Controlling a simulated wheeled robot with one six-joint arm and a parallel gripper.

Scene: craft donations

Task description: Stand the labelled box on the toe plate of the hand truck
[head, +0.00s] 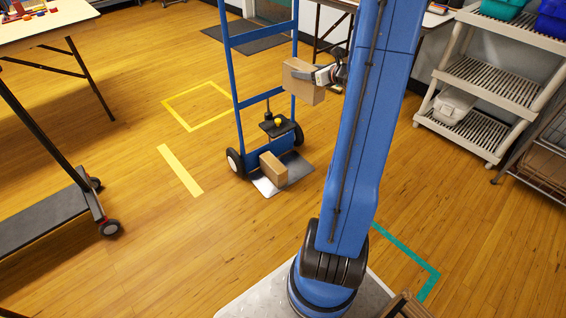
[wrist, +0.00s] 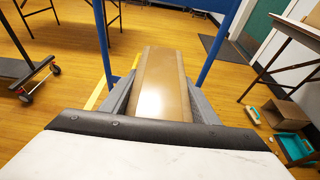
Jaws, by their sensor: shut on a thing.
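My gripper (head: 318,74) is shut on a cardboard box (head: 302,84) and holds it in the air, level with the upper part of the hand truck's frame. In the wrist view, the brown box (wrist: 162,75) lies between both fingers; I cannot make out a label on it. The blue hand truck (head: 234,95) stands upright on two black wheels. Its silver toe plate (head: 263,188) lies flat on the floor. Another small cardboard box (head: 273,168) stands on that plate. The held box is above the plate and apart from it.
A dark object with a yellow part (head: 279,124) shows at the hand truck's lower frame. A dark flat cart (head: 40,215) stands at left, and a slatted shelf (head: 495,92) at right. Yellow tape (head: 180,170) and teal tape (head: 408,250) mark the open wooden floor.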

